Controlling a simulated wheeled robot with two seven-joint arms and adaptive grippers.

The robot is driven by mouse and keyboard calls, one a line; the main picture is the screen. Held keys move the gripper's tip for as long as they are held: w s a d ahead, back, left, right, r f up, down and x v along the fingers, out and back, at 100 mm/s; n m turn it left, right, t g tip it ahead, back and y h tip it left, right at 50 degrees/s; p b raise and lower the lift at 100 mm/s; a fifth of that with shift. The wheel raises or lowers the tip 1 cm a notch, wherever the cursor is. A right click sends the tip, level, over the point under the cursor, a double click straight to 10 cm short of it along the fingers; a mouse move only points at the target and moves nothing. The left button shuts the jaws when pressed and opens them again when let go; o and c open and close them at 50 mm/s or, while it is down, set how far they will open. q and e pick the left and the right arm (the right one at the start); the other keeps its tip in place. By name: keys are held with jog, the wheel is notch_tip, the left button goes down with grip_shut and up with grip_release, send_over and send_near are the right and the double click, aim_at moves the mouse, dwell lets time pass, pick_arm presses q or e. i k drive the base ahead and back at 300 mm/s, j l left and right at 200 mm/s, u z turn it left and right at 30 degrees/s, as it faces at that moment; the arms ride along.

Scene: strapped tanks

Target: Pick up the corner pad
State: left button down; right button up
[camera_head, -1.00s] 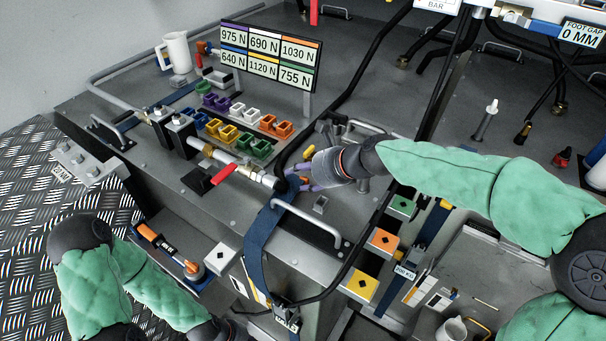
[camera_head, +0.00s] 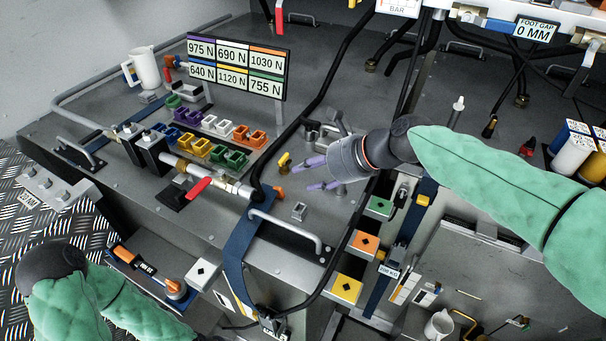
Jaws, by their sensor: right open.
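My right gripper (camera_head: 312,174) is open, its two purple fingers apart and pointing left over the grey bench top. No object shows between them. A small yellow piece (camera_head: 284,160) stands just beyond the upper fingertip. A small grey block (camera_head: 299,211) lies below the lower finger, near the bent handle. I cannot tell for sure which piece is the corner pad. Square blocks with black diamonds, green (camera_head: 379,207), orange (camera_head: 365,242), yellow (camera_head: 346,288) and white (camera_head: 202,274), sit lower down. My left arm is at lower left; its gripper is out of view.
A blue strap (camera_head: 240,245) runs over the bench edge beside a grey handle (camera_head: 287,232). A pipe with a red lever (camera_head: 200,187) lies left of the gripper. Several coloured clips (camera_head: 218,122) stand before the force board (camera_head: 236,68). Dark hoses cross the bench behind.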

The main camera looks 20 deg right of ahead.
aim_at(172, 196)
jog(key=k, duration=1)
